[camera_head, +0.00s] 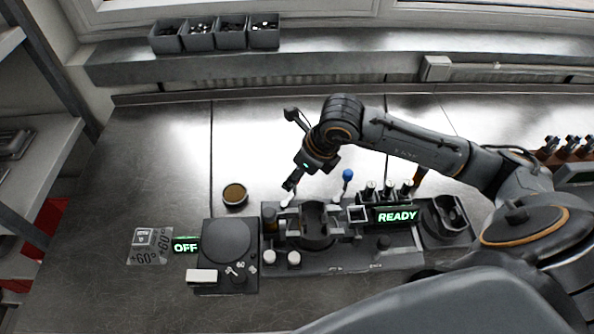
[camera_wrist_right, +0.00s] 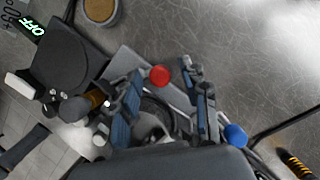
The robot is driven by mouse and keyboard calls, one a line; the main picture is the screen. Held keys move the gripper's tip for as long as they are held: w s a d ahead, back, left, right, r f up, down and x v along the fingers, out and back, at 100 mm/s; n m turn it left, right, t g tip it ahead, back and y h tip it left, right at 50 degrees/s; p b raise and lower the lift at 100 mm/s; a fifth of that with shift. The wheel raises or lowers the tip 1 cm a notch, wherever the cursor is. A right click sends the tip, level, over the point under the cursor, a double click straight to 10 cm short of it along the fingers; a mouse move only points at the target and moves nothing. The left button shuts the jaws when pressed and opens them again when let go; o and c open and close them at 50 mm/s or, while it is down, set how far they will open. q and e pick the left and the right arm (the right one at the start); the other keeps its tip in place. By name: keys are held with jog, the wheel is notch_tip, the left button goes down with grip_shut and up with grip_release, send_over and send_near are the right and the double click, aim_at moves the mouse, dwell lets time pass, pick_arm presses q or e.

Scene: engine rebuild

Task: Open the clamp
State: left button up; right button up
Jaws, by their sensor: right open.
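The engine fixture (camera_head: 335,262) sits on the metal bench, with a dark round cradle (camera_head: 314,222) in its middle. A blue-knobbed lever (camera_head: 348,175) stands at its back; the blue knob (camera_wrist_right: 235,135) also shows in the right wrist view. A red knob (camera_wrist_right: 159,76) lies between the fingertips of my right gripper (camera_wrist_right: 163,82); I cannot tell whether they touch it. My right gripper (camera_head: 291,184) is open, pointing down over the back left of the fixture, and the red knob is not distinguishable in the head view. Which lever works the clamp is not clear. My left gripper is out of view.
A READY display (camera_head: 397,217) stands on the fixture. To its left are a dark plate unit (camera_head: 228,240) and an OFF display (camera_head: 186,246). A round brown-topped container (camera_head: 235,194) stands behind. Grey bins (camera_head: 198,35) sit on the back shelf.

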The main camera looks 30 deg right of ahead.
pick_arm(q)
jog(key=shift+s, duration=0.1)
pick_arm(e)
grip_shut()
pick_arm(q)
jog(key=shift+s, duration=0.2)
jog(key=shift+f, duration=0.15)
pick_arm(e)
jog(key=shift+w+f+n+b, duration=0.25)
jog(key=shift+n+b, duration=0.35)
jog(key=shift+b, duration=0.35)
pick_arm(q)
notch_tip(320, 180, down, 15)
jog(key=b, duration=1.3)
pick_arm(e)
jog(key=shift+w+a+r+n+g+y, duration=0.1)
jog(key=shift+w+a+n+g+y, duration=0.55)
jog(key=shift+n, duration=1.8)
jog(key=shift+w+a+r+n+g+y, duration=0.15)
jog(key=shift+a+n+g, duration=0.85)
jog(key=shift+n, duration=1.5)
jog(key=shift+w+a+n+g+y, duration=0.45)
jog(key=shift+n+g, duration=0.6)
jog(key=shift+n, duration=1.4)
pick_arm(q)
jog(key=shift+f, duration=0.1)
pick_arm(e)
jog(key=shift+a, duration=0.2)
